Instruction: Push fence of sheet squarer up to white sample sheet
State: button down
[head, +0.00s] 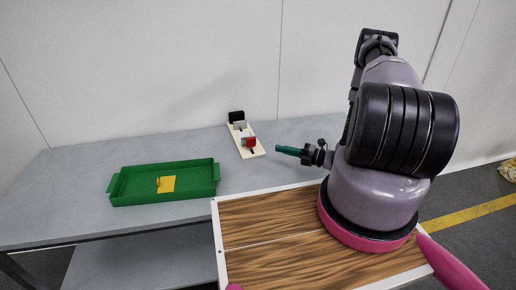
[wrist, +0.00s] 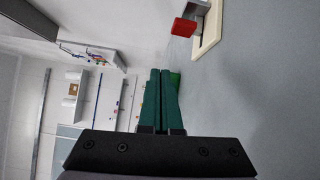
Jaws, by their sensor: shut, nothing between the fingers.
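The sheet squarer has a cream base (head: 256,153) on the grey table, with a black block (head: 236,116) at its far end. A red block (head: 249,142), seemingly on the fence, stands toward the near end. A small whitish piece, likely the white sample sheet (head: 240,126), is between the black and red blocks; a gap seems to separate it from the red. In the wrist view the red block (wrist: 184,27) and base (wrist: 207,42) are at the top right. My gripper (head: 278,149) is shut and empty, its green fingers right of the squarer, apart from it.
A green tray (head: 130,198) holding a yellow piece (head: 167,184) stands on the table at the left. A wall rises behind the table. A wood-patterned panel with a white rim (head: 216,240) is in the foreground. The table between tray and squarer is clear.

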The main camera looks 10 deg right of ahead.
aim_at(255, 139)
jog(key=f+m, duration=0.1)
jog(key=s+f+m+t+h, duration=0.1)
jog(key=shift+d+f, duration=0.15)
jog(key=shift+f, duration=0.4)
jog(key=x, duration=0.9)
jog(key=shift+w+a, duration=0.1)
jog(key=shift+a, duration=0.15)
jog(key=w, duration=0.3)
jog(key=shift+w+a, duration=0.2)
jog(key=shift+a, duration=0.05)
jog(key=shift+w, duration=0.45)
jog(key=w, duration=0.4)
jog(key=shift+w+a, duration=0.2)
jog(key=shift+w, duration=0.15)
jog(key=shift+s, duration=0.1)
